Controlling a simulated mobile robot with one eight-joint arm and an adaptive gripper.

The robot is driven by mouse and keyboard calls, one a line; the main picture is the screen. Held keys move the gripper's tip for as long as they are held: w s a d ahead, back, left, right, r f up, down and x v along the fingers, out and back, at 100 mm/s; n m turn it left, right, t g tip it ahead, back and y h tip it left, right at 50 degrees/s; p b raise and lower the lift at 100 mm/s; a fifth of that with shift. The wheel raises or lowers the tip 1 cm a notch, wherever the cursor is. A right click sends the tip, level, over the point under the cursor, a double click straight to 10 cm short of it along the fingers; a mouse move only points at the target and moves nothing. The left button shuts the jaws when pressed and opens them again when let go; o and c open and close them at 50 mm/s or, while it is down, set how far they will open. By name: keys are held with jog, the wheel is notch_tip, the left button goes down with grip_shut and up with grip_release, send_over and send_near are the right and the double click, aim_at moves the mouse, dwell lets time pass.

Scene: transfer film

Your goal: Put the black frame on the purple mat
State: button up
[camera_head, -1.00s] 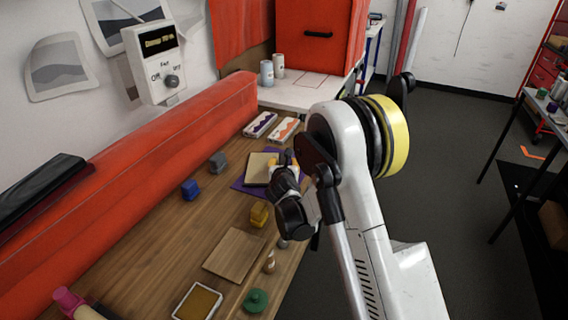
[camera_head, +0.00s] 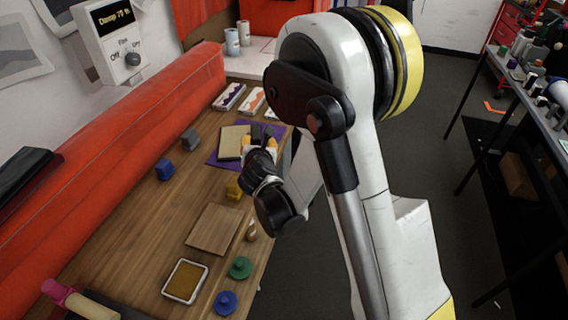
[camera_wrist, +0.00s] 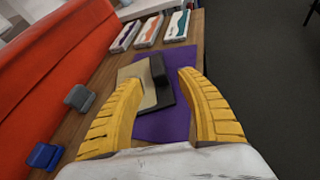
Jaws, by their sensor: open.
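The black frame (camera_wrist: 166,92) has a beige panel and an upright dark grip piece, seen in the wrist view. It lies flat over the purple mat (camera_wrist: 176,124), with its left part reaching toward or past the mat's left edge. In the head view the frame's beige panel (camera_head: 233,141) shows on the purple mat (camera_head: 214,161). My gripper (camera_wrist: 158,79) is open, with a yellow finger on each side of the grip piece. Gaps show between the fingers and that piece. My gripper (camera_head: 259,142) partly covers the frame's right side in the head view.
Patterned boxes (camera_head: 251,101) lie beyond the mat. A grey block (camera_head: 190,139), blue block (camera_head: 165,170) and yellow block (camera_head: 234,188) stand nearby. A wooden board (camera_head: 213,230), ink tray (camera_head: 185,281) and green stamp (camera_head: 240,267) lie nearer. A red padded roll (camera_head: 130,135) borders the table's left.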

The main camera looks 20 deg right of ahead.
jog(key=s+d+r+m+g, duration=0.2)
jog(key=s+d+r+m, duration=0.2)
jog(key=s+r+m, duration=0.45)
jog(key=s+r+m+g+y, duration=0.1)
jog(key=s+m+g, duration=0.1)
jog(key=s+m, duration=0.9)
jog(key=s+a+r+m+g+y, duration=0.1)
jog(key=s+m+g+y, duration=0.1)
jog(key=s+m, duration=0.9)
jog(key=shift+s+m, duration=0.35)
jog(key=shift+s, duration=0.35)
